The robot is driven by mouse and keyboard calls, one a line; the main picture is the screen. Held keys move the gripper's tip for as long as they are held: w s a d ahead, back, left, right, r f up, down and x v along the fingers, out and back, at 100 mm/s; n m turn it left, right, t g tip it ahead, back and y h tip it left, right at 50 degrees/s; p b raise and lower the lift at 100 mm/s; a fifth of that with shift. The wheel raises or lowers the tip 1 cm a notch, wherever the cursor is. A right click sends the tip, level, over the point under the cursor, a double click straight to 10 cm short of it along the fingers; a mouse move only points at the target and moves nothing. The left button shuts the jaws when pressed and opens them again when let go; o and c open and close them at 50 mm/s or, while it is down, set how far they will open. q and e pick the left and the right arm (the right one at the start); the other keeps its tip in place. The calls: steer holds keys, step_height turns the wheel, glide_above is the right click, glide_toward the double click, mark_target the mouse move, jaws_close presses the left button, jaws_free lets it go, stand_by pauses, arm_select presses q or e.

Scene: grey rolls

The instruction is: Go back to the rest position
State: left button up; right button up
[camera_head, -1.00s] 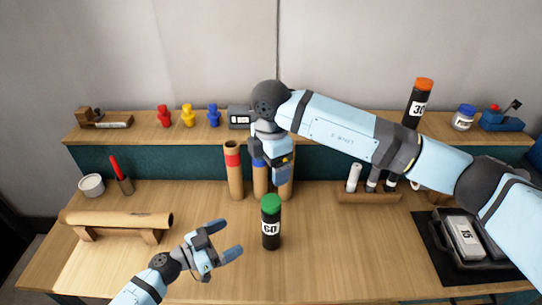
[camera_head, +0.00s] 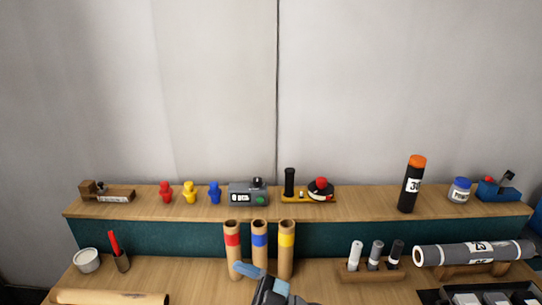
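One gripper, which looks like my right one (camera_head: 248,270), pokes in at the bottom edge, just in front of the cardboard tubes. My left gripper is out of view.
Three cardboard tubes with red (camera_head: 233,240), blue (camera_head: 260,240) and yellow (camera_head: 286,240) bands stand at the middle. A grey roll (camera_head: 455,254) lies on a stand at right. The shelf (camera_head: 365,200) holds an orange-capped canister (camera_head: 411,187) and small items. The wall above is clear.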

steer(key=s+d+f+m+t+h+p, duration=0.1)
steer(key=d+f+m+t+h, duration=1.2)
steer(key=d+m, duration=0.2)
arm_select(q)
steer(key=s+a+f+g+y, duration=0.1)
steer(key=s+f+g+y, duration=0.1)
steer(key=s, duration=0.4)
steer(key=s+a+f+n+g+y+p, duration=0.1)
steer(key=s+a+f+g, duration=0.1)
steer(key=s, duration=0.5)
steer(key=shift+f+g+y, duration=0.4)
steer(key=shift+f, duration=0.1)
arm_select(e)
steer(key=s+d+f+m+g+h, duration=0.2)
steer(key=s+d+f+g+h, duration=0.3)
steer(key=s+d+f, duration=0.6)
step_height(320, 180, down, 2)
steer(key=s+h, duration=0.1)
steer(key=s, duration=0.1)
steer(key=shift+s+d+f+g, duration=0.15)
steer(key=shift+s+f+g, duration=0.15)
steer(key=shift+s, duration=0.1)
